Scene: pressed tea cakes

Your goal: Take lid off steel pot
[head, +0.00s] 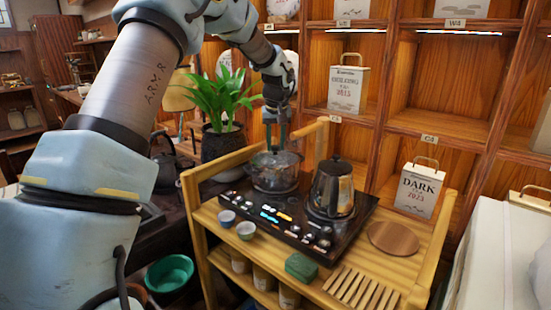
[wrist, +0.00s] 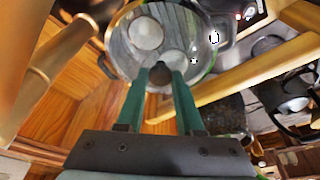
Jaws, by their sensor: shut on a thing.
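The steel pot (head: 274,181) stands on the left plate of the black cooktop, and its round rim and side handle show in the wrist view (wrist: 108,66). Its lid looks clear, with a dark knob (wrist: 160,76). My gripper (head: 276,149) reaches down from above the pot. In the wrist view its green fingers (wrist: 158,80) are shut on the dark knob. Round pale shapes show within the pot's rim. I cannot tell whether the lid sits on the rim or is slightly raised.
The cooktop (head: 285,232) is on a wooden cart (head: 215,212). A dark-lidded kettle (head: 333,190) stands close right of the pot. Small cups (head: 246,230), a green block (head: 301,267) and a round wooden board (head: 393,238) lie nearby. A potted plant (head: 222,142) stands behind left.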

